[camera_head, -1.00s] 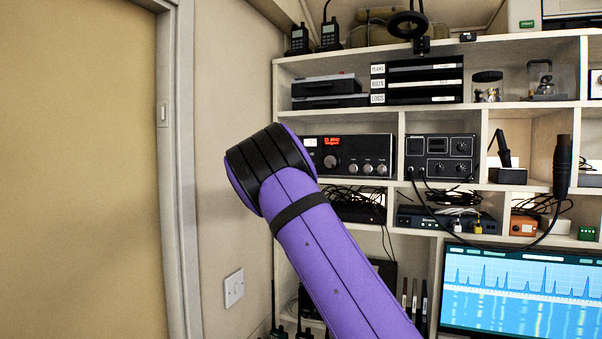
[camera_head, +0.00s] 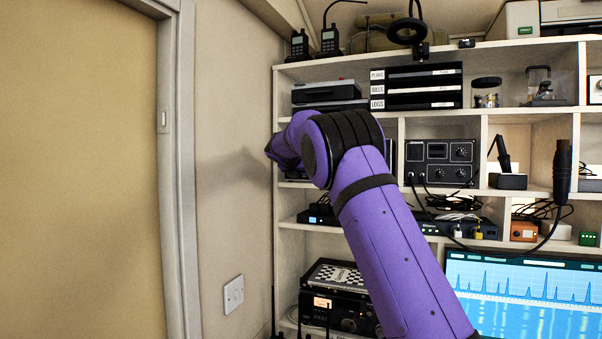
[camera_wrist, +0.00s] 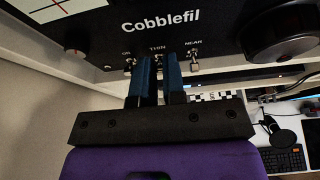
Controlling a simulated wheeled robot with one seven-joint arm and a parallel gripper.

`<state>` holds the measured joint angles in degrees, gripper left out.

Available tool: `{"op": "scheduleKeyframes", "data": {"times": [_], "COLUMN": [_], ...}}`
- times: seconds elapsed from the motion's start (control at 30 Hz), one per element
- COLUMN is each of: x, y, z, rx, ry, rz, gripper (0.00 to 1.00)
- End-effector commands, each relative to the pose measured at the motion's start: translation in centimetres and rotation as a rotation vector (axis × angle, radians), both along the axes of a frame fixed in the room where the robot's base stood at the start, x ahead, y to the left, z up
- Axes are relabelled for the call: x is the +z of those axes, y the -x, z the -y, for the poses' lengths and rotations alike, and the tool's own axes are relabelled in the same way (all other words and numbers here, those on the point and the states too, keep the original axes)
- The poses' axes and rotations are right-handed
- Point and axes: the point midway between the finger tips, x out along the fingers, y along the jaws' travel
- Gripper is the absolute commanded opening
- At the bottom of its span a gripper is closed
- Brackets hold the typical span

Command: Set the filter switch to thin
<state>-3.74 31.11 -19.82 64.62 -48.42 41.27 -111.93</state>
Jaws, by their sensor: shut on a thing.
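In the wrist view a black panel marked "Cobblefil" (camera_wrist: 205,22) fills the top, with three small switches in a row. The middle switch (camera_wrist: 160,57) sits under a label that seems to read THIN. My gripper (camera_wrist: 160,63) has its two blue fingers closed around this middle switch. The lever is mostly hidden between the fingers, so I cannot tell which way it is set. In the head view my purple arm covers the radio in the upper left cubby and hides my gripper.
The left switch (camera_wrist: 129,63), labelled ON, and the right switch (camera_wrist: 194,66), labelled NEAR, are close beside the fingers. A large knob (camera_wrist: 282,28) is at the right. In the head view a second radio (camera_head: 440,163) stands right of my arm, and the wall is close on the left.

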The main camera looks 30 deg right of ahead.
Motion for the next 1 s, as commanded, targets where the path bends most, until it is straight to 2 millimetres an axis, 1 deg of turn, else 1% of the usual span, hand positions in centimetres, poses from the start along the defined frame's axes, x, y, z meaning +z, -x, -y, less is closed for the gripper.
{"op": "scheduleKeyframes", "data": {"times": [0.3, 0.77, 0.8, 0.83, 1.0], "x": [0.28, 0.26, 0.26, 0.26, 0.26], "y": [-0.10, -0.12, -0.11, -0.11, -0.11], "z": [0.08, 0.07, 0.07, 0.07, 0.09], "rx": [0.000, 0.001, 0.001, 0.000, 0.001], "ry": [-0.060, -0.067, -0.067, -0.068, -0.067], "rz": [-0.047, -0.054, -0.054, -0.053, -0.054], "gripper": [0.00, 0.00, 0.17, 0.21, 0.21]}}
